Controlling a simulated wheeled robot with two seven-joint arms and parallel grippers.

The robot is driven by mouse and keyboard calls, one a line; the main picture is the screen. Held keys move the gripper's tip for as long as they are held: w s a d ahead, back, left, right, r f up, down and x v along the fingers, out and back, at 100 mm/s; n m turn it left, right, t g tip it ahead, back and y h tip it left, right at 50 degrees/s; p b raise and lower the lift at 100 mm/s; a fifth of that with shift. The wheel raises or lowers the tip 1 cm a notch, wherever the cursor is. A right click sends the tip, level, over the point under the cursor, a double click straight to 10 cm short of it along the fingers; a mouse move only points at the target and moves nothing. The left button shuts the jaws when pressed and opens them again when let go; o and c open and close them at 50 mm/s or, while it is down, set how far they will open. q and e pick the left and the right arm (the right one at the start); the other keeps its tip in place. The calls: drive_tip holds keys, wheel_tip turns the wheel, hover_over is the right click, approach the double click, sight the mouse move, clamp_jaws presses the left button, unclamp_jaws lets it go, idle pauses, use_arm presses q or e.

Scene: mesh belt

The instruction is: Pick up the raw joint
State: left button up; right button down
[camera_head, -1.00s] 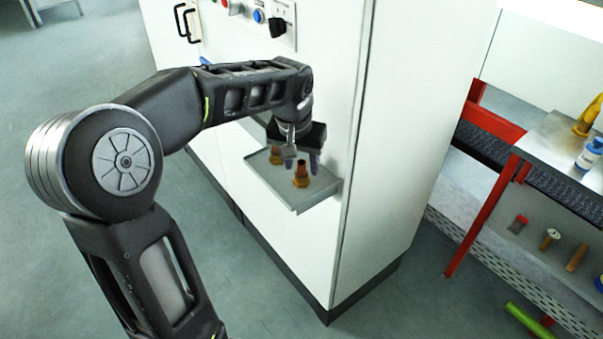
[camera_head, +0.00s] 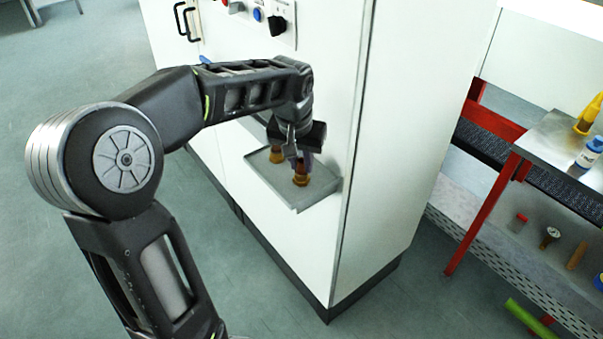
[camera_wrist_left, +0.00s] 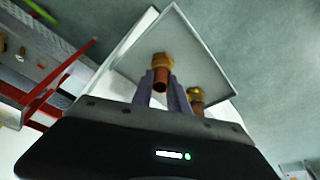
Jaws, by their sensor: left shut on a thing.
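Two small copper-and-brass joints stand on a grey tray fixed to the white cabinet's side. My left gripper (camera_head: 302,160) is over the tray (camera_head: 318,196), its fingers pointing down. It is shut on the nearer joint (camera_head: 300,178); in the left wrist view this joint (camera_wrist_left: 162,62) sits between the two fingers (camera_wrist_left: 161,92). The other joint (camera_head: 276,155) stands beside it, outside the fingers, and also shows in the left wrist view (camera_wrist_left: 196,96). The held joint appears to be still at tray level. My right gripper is in neither view.
The white cabinet (camera_head: 400,150) rises right behind the tray, with a black knob (camera_head: 277,26) and buttons above. At the right, a bench (camera_head: 545,140) with red legs holds a yellow bottle (camera_head: 588,115) and a blue-and-white bottle (camera_head: 589,152). Several tools lie on its lower shelf.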

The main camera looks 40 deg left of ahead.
sight(302, 160)
use_arm(q)
clamp_jaws()
drive_tip(key=shift+r, duration=0.15)
wheel_tip(302, 160, up, 10)
drive_tip(key=shift+f, duration=0.1)
idle(0.6)
idle(0.5)
